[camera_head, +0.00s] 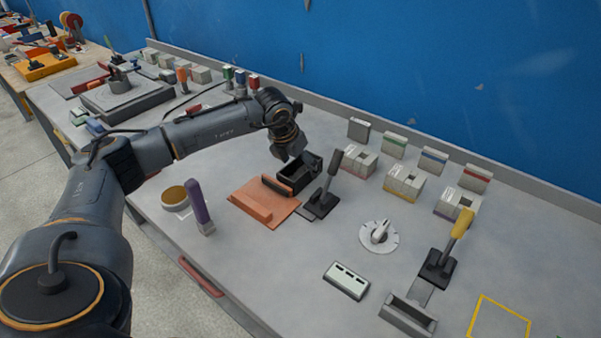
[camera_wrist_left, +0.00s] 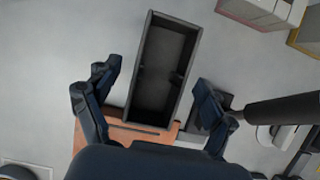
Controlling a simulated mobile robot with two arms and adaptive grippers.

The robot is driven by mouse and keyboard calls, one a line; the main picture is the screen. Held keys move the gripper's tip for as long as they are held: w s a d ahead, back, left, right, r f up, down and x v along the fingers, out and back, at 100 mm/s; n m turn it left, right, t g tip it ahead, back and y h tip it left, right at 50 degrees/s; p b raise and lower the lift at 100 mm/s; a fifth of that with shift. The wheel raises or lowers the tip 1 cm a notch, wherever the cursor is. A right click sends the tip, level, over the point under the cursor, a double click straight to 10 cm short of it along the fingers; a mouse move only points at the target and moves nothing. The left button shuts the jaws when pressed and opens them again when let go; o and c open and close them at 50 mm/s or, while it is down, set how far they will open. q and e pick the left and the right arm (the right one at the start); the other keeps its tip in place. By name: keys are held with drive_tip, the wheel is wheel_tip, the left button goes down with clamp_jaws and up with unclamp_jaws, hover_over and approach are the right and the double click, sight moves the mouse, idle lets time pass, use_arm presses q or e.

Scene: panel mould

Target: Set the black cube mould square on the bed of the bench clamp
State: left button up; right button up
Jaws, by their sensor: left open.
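The black cube mould (camera_head: 300,174) is an open-topped dark box at the far edge of the bench clamp's orange-brown bed (camera_head: 258,204). In the left wrist view the mould (camera_wrist_left: 160,70) lies slightly turned. Its near end meets the bed's raised strip, and most of it reaches beyond the bed (camera_wrist_left: 90,140). Whether any of its base rests on the bed cannot be told. The clamp's black lever (camera_head: 330,177) stands up to the right of the mould. My left gripper (camera_head: 289,152) is open above the mould, fingers apart on either side of it. My right gripper is not in view.
A purple-handled tool (camera_head: 199,205) and a round tin (camera_head: 175,198) stand left of the bed. A dial (camera_head: 379,235) and a yellow-handled clamp (camera_head: 445,250) are to the right. Several small blocks (camera_head: 404,182) stand toward the wall.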

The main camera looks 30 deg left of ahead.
use_arm(q)
drive_tip(key=shift+c, duration=0.4)
drive_tip(key=shift+r, duration=0.1)
drive_tip(key=c, duration=1.6)
drive_tip(key=shift+o, duration=0.2)
